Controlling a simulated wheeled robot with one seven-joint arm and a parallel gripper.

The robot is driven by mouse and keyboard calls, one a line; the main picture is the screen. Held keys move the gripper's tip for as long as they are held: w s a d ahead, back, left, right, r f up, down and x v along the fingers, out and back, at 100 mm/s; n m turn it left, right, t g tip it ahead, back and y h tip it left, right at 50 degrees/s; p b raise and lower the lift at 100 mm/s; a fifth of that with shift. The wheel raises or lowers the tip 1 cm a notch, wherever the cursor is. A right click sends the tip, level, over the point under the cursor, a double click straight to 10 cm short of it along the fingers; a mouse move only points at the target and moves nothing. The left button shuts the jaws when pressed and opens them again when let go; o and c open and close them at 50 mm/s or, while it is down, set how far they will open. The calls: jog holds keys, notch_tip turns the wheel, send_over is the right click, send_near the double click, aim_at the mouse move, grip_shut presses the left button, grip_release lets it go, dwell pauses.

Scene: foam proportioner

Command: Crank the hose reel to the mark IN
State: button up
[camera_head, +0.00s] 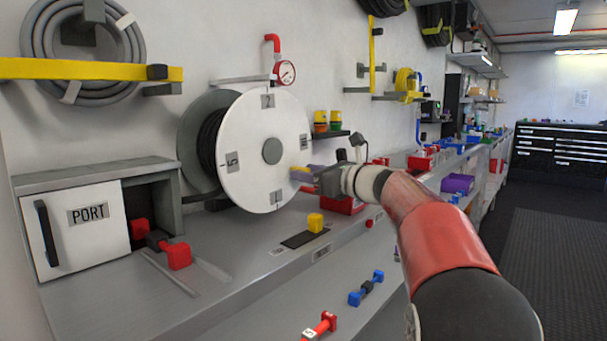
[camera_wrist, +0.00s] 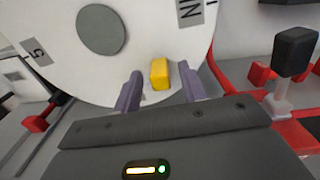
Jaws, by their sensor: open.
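The hose reel's white disc (camera_head: 262,185) faces me above the bench, with a grey hub (camera_head: 271,151) and grey labels around its face. One label reads 5 (camera_head: 232,160); the IN label (camera_wrist: 190,12) shows at the top of the wrist view. A yellow handle (camera_wrist: 160,76) stands out near the disc's rim and is partly visible in the head view (camera_head: 299,169). My gripper (camera_head: 303,180) is open at the disc's lower right. In the wrist view its two fingers (camera_wrist: 160,88) stand on either side of the yellow handle, with gaps on both sides.
A white PORT door (camera_head: 75,230) stands at the left. A red bin (camera_head: 343,205) is close under my gripper. A pressure gauge (camera_head: 285,72) and a small shelf (camera_head: 331,135) are on the wall nearby.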

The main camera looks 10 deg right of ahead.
jog(key=v, duration=0.6)
jog(key=shift+f+b, duration=0.1)
jog(key=shift+b, duration=0.25)
jog(key=b+x, duration=0.2)
jog(key=x, duration=0.6)
grip_shut()
dwell(0.4)
